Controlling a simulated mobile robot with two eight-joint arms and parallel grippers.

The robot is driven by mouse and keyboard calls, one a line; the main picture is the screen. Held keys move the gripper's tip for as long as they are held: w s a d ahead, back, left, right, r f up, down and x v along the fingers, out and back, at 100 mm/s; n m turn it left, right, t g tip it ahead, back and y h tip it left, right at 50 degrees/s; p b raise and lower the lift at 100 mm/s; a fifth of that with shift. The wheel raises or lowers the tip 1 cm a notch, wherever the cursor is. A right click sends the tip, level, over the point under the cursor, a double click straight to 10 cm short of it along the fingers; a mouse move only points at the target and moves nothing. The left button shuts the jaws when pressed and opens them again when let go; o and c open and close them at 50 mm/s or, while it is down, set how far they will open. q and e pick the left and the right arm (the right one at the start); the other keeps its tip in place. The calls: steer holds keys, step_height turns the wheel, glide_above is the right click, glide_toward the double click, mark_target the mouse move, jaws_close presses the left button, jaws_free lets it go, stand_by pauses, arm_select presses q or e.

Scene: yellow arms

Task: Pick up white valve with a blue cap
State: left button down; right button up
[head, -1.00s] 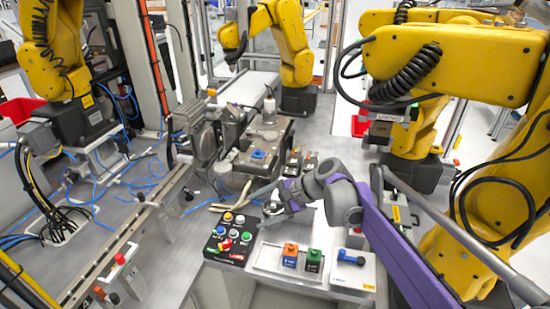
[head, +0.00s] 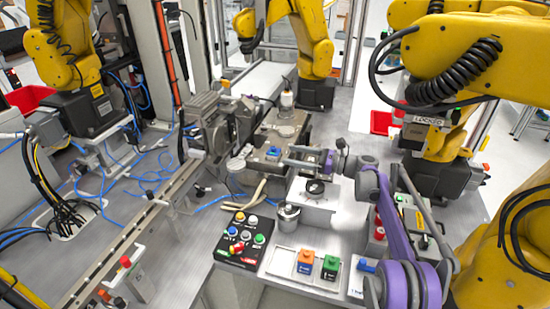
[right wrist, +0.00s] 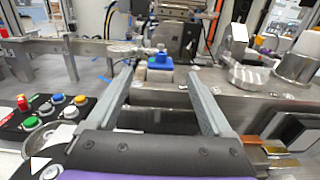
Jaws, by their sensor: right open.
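A small block with a blue cap and pale base, which looks like the valve, stands upright on the metal fixture in the head view (head: 273,153). The blue cap also shows in the right wrist view (right wrist: 160,61), centred beyond the fingertips. My right gripper (head: 287,156) is open and empty, just right of the valve in the head view. In the right wrist view its two fingers (right wrist: 160,77) are spread wide, with the valve ahead between their lines and apparently untouched. My left gripper is not in view.
A metal cup (head: 288,217), a button panel (head: 226,256), and orange (head: 305,262) and green (head: 330,267) blocks stand nearer the front. A white bottle (head: 287,99) stands behind the valve. A grey machine vise (head: 209,127) is to its left. Yellow robot arms stand around the table.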

mark_target(280, 153)
steer(key=x, duration=0.3)
steer(key=p+x, duration=0.1)
steer(key=x, duration=0.3)
steer(key=shift+w+a+f, duration=0.1)
steer(key=shift+a+f, duration=0.05)
steer(key=shift+f, duration=0.1)
steer(key=shift+c, duration=0.3)
steer(key=shift+c, duration=1.1)
jaws_close()
